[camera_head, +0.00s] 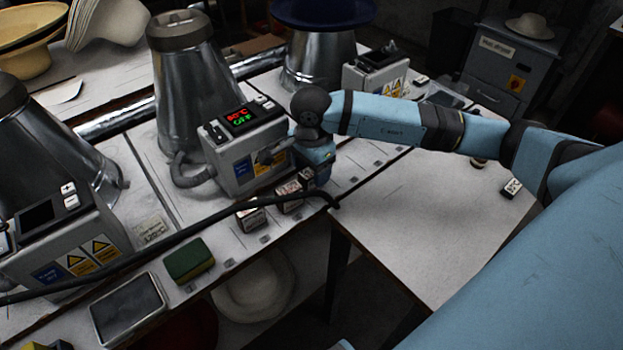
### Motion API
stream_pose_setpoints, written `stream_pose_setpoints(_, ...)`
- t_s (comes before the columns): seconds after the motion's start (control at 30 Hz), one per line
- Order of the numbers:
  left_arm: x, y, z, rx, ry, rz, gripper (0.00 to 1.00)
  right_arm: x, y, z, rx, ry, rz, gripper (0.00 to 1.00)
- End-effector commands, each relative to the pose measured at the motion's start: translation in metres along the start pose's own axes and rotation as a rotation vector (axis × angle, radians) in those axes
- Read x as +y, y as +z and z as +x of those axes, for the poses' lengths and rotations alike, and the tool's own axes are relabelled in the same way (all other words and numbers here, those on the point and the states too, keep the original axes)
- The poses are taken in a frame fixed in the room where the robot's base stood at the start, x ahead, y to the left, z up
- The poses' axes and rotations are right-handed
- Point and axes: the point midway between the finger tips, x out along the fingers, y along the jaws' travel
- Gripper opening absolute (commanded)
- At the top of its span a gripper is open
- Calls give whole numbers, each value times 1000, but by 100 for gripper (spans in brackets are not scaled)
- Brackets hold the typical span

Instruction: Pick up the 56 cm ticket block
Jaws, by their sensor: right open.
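Several small ticket blocks with printed faces stand along the front of the press bench: one block (250,215) at the left, another (289,196) beside it, and one (306,178) close to my right gripper. A further block (511,188) sits on the side table. The print is too small to tell which is the 56 cm one. My right gripper (319,174) points down at the bench, just behind and right of the row. It is open; its fingertips are mostly hidden by the wrist. My left gripper is not in view.
A control box (238,160) with a lit display stands close left of the gripper. The side table (420,205) is mostly clear.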

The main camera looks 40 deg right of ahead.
Motion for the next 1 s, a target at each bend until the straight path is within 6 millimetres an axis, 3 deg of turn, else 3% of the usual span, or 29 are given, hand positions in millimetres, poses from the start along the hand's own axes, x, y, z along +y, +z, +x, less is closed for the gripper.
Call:
stream_pose_setpoints(0.2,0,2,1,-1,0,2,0,1,-1,33,0,2,1,64)
stream_pose_setpoints(0.43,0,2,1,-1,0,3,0,0,-1,36,-1,0,0,64)
stream_pose_setpoints(0.67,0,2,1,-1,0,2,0,0,-1,36,0,0,0,13)
stream_pose_setpoints(0.7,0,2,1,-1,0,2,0,0,-1,35,0,0,0,10)
stream_pose_setpoints(1.0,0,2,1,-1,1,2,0,0,-1,33,0,-1,0,10)
